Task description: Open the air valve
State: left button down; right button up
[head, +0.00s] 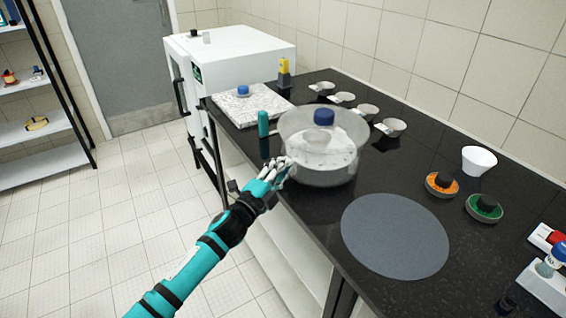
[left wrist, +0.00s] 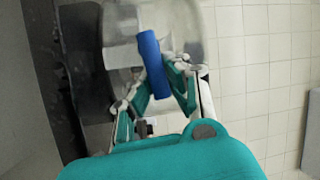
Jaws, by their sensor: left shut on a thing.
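The glass vessel (head: 322,172) with a clear lid and a dark blue knob (head: 323,117) on top stands on the black bench. My left gripper (head: 283,166) is at its near left side, low by the rim and away from the top knob. In the left wrist view, a blue cylindrical handle (left wrist: 152,62) stands between and beyond the fingertips of my left gripper (left wrist: 160,92), which is shut on it, with the clear vessel behind. In the head view the fingers hide this handle. My right gripper is not in view.
A teal cylinder (head: 263,124) stands just left of the vessel. A grey round mat (head: 394,236) lies to its right. Several small metal pans line the back, near a white cup (head: 479,160). A white cabinet (head: 230,62) stands at the bench's far end.

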pick_arm(q)
jog(key=n+p, duration=0.2)
jog(key=p, duration=0.1)
jog(key=r+n+g+y+p, duration=0.1)
jog(key=n+p, duration=0.1)
jog(key=p, duration=0.2)
jog(key=shift+w+a+r, duration=0.1)
jog(key=shift+a+r, duration=0.05)
jog(key=shift+r, duration=0.05)
jog(key=shift+n+g+p, duration=0.4)
jog(key=shift+p, duration=0.55)
jog(key=shift+w+f, duration=0.1)
jog(key=shift+f, duration=0.05)
jog(key=c, duration=1.5)
grip_release()
jog(key=shift+o, duration=1.3)
jog(key=shift+a, duration=0.1)
jog(key=v, duration=1.2)
